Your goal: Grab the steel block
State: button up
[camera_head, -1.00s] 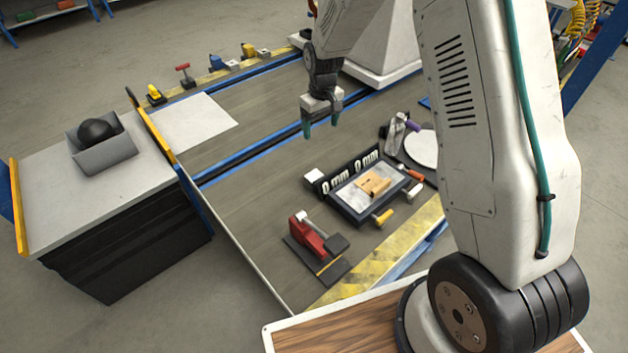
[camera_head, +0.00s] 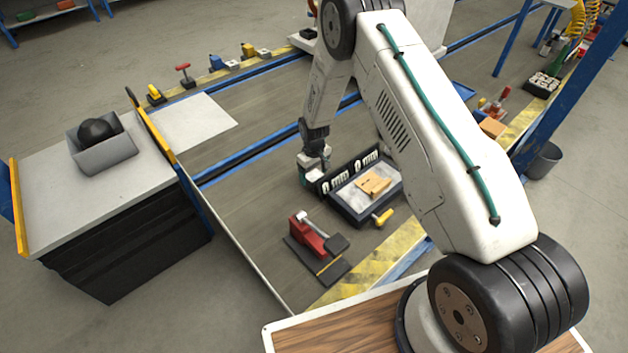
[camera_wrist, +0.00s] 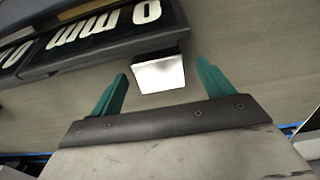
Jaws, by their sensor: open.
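The steel block (camera_wrist: 160,74), a small bright square-faced piece, lies on the grey table surface beside the dark tray's labelled edge. In the wrist view it sits ahead of and between my two green fingertips, with a gap on each side. My gripper (camera_head: 316,168) is open and empty. In the head view it is low at the tray's left end, over the block's place, and hides most or all of the block. Height above the block is hard to tell.
The dark tray (camera_head: 345,200) with "0 mm" lettering stands close to the right of my gripper and holds a wooden piece (camera_head: 373,184). A red vise-like tool (camera_head: 308,238) is nearer the front. The table left of the gripper is clear.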

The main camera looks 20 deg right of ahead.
jog(key=shift+f, duration=0.95)
jog(key=shift+r, duration=0.1)
jog(key=c, duration=1.4)
